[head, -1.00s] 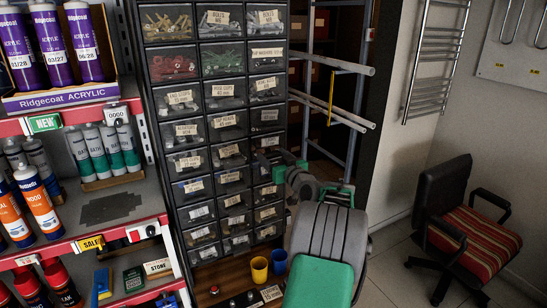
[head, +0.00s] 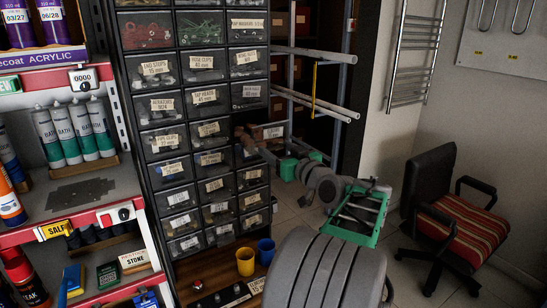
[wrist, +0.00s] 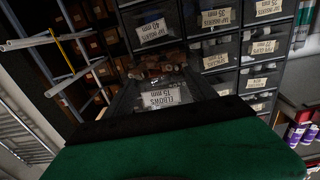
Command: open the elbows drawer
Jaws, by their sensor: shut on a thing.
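The elbows drawer (wrist: 160,97) stands pulled out of the dark drawer cabinet (head: 142,98). Its white label reads "ELBOWS 15 mm" in the wrist view, and copper-coloured fittings show inside behind the front. In the head view the elbows drawer (head: 273,132) juts out from the cabinet's right column, with its fittings and label visible. My gripper (head: 284,158) is at the drawer's front and shut on it. In the wrist view the green and black gripper body covers the lower part, so the exact contact at the handle is hidden.
Other labelled drawers around it look shut. A metal pipe rack (head: 315,90) stands right of the cabinet. A black chair with a striped seat (head: 450,220) stands at right. Yellow (head: 245,261) and blue (head: 266,250) cups stand at the cabinet's foot. Shelves of tubes are at left.

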